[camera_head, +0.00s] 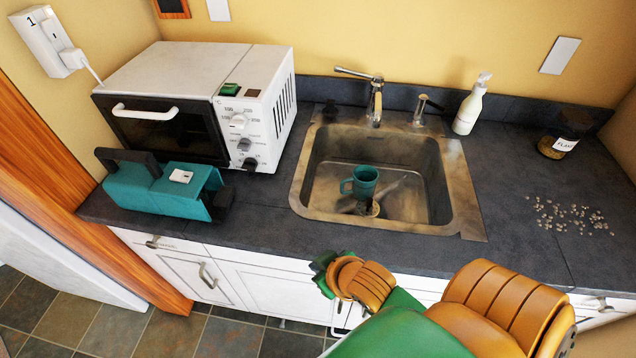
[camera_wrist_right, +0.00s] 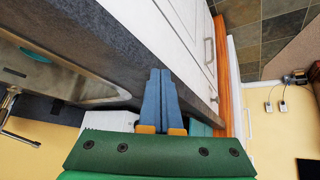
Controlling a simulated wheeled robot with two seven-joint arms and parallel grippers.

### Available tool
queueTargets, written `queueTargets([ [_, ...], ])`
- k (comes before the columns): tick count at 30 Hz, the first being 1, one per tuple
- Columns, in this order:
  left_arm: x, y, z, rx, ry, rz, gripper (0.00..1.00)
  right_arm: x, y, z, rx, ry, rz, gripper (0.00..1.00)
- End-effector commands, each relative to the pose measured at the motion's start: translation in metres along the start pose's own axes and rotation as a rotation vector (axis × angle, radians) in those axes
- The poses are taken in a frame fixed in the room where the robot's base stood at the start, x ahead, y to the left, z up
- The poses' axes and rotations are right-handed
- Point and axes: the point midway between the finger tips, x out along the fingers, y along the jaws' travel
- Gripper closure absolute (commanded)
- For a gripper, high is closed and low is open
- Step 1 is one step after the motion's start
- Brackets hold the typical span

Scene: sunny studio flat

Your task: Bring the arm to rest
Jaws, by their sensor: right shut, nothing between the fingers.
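My right arm, green with orange ribbed covers, comes in from the lower right of the head view. It bends in front of the counter's front edge, and its hand end (camera_head: 325,272) is mostly hidden by the arm. In the wrist view my right gripper (camera_wrist_right: 160,76) shows two blue fingers pressed together, with nothing between them. It is beside the counter edge and the white cabinet fronts, apart from any object. My left gripper is in neither view.
A white oven (camera_head: 180,70) and a teal toaster (camera_head: 160,192) stand on the dark counter (camera_head: 270,218) at left. A soap bottle (camera_head: 470,105), a jar (camera_head: 560,146) and scattered bits (camera_head: 570,215) are at right.

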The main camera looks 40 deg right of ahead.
Motion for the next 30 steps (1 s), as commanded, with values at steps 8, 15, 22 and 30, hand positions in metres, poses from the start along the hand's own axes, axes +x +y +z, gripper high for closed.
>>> queueTargets([
  [8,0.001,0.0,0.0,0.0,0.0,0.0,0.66,0.005,0.0,0.003,0.0,-0.007,0.001,1.0],
  [15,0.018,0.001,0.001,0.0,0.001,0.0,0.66,0.113,-0.009,0.124,-0.023,-0.212,-0.02,1.0],
  [22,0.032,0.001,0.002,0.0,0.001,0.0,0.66,0.152,-0.032,0.299,-0.065,-0.445,-0.074,1.0],
  [30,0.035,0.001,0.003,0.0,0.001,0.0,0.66,0.135,-0.041,0.367,-0.089,-0.537,-0.102,1.0],
])
